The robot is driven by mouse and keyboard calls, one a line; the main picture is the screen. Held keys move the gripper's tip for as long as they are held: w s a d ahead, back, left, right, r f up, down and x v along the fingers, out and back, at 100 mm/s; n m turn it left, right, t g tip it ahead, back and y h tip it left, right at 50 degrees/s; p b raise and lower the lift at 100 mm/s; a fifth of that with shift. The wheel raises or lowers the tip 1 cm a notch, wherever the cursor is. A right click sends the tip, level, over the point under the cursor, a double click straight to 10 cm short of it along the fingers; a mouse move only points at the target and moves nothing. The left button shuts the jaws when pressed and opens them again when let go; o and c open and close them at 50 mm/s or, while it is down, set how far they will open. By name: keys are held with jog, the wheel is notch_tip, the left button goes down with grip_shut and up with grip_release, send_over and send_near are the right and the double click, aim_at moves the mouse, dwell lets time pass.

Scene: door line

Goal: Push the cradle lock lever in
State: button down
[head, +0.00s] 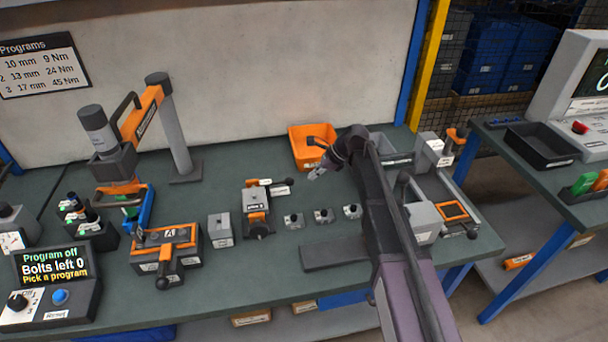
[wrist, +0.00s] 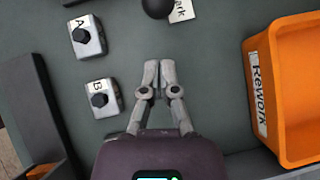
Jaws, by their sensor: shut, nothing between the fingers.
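I cannot tell for sure which fixture is the cradle. An orange and grey fixture (head: 180,237) marked A stands left of centre, with a black-knobbed lever (head: 163,282) at its front. A smaller orange-topped fixture (head: 256,207) stands nearer the middle, with a lever ending in a black knob (head: 289,181) on its right; a black knob (wrist: 156,6) shows at the top of the wrist view beside a partly cut-off label. My gripper (head: 316,173) is shut and empty, above the bench right of that knob, apart from it. It also shows in the wrist view (wrist: 158,66).
An orange Rework bin (wrist: 288,90) stands to the right in the wrist view. Blocks A (wrist: 87,36) and B (wrist: 102,98), with bolts, sit on the left. A grey bar (head: 335,255) lies near the front. Bare bench lies around my gripper.

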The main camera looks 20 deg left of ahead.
jog(key=p+v, duration=0.6)
jog(key=v, duration=0.3)
jog(key=shift+r+p, duration=0.25)
jog(key=shift+p, duration=0.1)
jog(key=shift+d, duration=0.1)
dwell(0.3)
